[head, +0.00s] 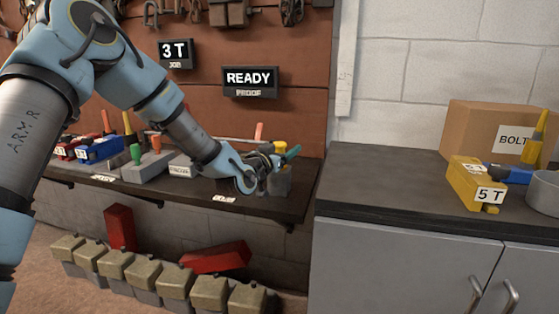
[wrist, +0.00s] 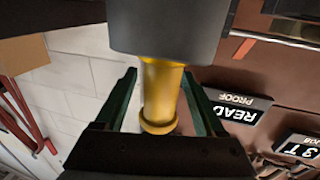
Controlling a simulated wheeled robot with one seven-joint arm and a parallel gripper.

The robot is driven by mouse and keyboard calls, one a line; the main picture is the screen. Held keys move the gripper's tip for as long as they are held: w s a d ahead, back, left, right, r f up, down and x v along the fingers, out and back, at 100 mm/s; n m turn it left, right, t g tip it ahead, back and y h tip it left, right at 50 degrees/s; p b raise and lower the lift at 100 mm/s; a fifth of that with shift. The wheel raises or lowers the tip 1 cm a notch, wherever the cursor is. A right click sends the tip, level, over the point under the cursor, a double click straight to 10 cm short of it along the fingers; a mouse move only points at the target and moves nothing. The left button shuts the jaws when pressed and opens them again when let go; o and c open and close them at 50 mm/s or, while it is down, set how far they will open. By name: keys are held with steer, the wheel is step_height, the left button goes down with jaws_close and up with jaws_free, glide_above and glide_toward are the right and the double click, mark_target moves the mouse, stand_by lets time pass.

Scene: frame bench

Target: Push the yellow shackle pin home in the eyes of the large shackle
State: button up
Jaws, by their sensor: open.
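The yellow pin (wrist: 160,95) stands between the two green fingers of my gripper (wrist: 161,75) in the wrist view, with a gap on each side. Its flanged end faces my palm, and its other end meets a dark grey round body (wrist: 168,30). In the head view, the yellow pin's top (head: 280,146) shows beside my gripper (head: 284,160), above a grey block (head: 279,182) at the shelf's right end. My gripper is open. I cannot tell the large shackle's eyes apart, nor how deep the pin sits; the gripper and grey body hide this.
Red and blue blocks (head: 98,149) and grey blocks with coloured handles stand left on the shelf (head: 150,192). An orange handle (head: 258,131) rises close behind my gripper. The right counter (head: 390,180) holds a yellow 5 T block (head: 473,183) and a carton (head: 490,118); its left part is clear.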

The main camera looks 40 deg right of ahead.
jaws_close()
stand_by(0.5)
